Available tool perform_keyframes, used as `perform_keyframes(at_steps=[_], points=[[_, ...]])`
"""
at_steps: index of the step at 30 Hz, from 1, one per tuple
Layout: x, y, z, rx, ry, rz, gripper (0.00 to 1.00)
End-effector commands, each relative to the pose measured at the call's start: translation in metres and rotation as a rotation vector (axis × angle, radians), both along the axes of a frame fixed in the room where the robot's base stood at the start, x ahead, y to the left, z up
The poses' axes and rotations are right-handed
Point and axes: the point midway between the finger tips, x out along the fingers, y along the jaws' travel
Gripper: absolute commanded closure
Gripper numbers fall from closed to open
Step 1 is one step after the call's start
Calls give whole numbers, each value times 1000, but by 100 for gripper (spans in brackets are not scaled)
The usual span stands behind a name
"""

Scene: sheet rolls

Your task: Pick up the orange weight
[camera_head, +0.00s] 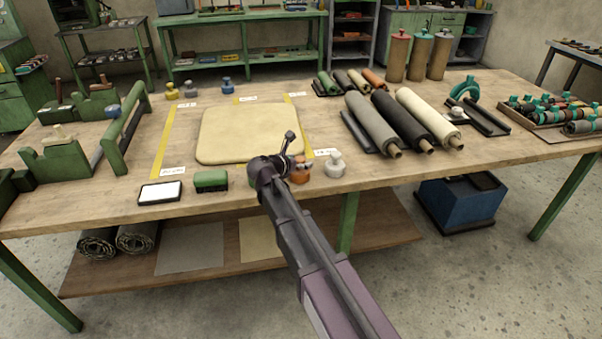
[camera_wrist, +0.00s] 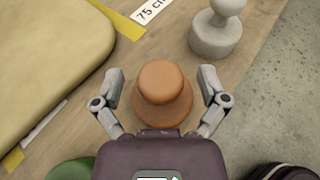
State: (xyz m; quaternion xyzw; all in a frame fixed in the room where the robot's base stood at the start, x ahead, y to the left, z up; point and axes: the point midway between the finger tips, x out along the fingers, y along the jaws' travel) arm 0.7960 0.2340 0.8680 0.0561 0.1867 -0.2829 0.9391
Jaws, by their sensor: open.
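The orange weight (camera_wrist: 161,86) stands upright between the two fingers of my gripper (camera_wrist: 161,92) in the wrist view. The fingers are open, one on each side, with a visible gap to the weight. In the head view the orange weight (camera_head: 301,174) stands near the front edge of the workbench, partly hidden by my gripper (camera_head: 296,170). No contact between fingers and weight shows.
A pale grey weight (camera_wrist: 215,35) stands just to the right, also in the head view (camera_head: 335,165). A green weight (camera_wrist: 72,169) is close on the left. A tan pad (camera_head: 248,135) lies behind. The bench edge is near.

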Motion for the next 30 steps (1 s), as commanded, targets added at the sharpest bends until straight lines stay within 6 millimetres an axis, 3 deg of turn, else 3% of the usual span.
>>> perform_keyframes(at_steps=[11,14,21,30], points=[[0,0,0,0,0,0,7],[0,0,0,0,0,0,31],[0,0,0,0,0,0,100],[0,0,1,-2,-1,0,100]])
